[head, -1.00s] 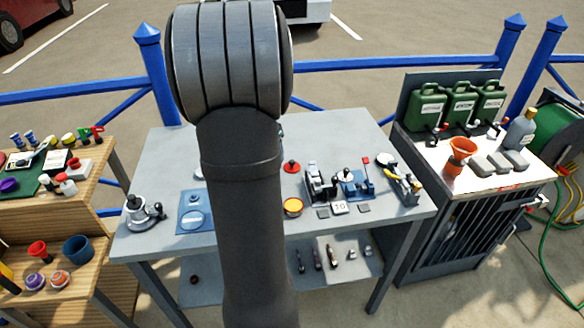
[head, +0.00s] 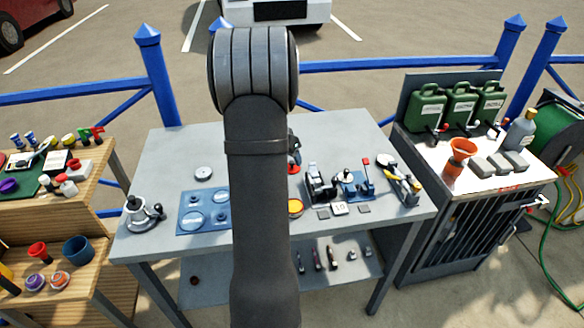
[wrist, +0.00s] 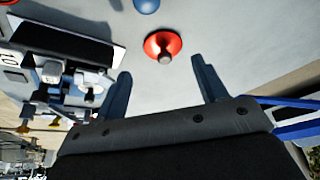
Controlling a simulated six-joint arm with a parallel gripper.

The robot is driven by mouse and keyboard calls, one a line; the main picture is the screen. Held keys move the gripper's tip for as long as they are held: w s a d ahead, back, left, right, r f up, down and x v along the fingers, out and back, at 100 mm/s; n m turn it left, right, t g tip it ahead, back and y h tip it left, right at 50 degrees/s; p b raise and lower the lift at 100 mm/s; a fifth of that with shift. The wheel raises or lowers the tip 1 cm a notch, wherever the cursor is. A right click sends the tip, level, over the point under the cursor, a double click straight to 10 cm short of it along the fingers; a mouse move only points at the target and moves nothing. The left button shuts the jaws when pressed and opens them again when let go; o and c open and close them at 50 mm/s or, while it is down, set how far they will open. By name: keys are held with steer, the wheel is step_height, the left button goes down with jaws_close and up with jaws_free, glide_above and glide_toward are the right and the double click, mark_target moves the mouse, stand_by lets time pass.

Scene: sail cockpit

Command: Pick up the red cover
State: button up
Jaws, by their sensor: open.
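The red cover (wrist: 160,40) is a round red disc with a grey knob. In the wrist view it lies on the grey tabletop just beyond the fingertips, between their lines. My gripper (wrist: 160,73) is open and empty, with its two dark fingers spread apart and not touching the cover. In the head view the red cover (head: 296,169) shows only partly at the right edge of my arm, which hides the rest and most of the gripper.
A blue device (head: 356,185) and a black-and-silver one (head: 319,183) stand right of the cover. A blue tray (head: 190,226) and a grey disc (head: 203,173) are to the left. The back of the table is clear.

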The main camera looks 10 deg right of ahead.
steer(key=shift+w+x, duration=0.2)
steer(key=shift+x, duration=2.65)
steer(key=shift+a, duration=0.1)
steer(key=shift+c, duration=0.4)
jaws_close()
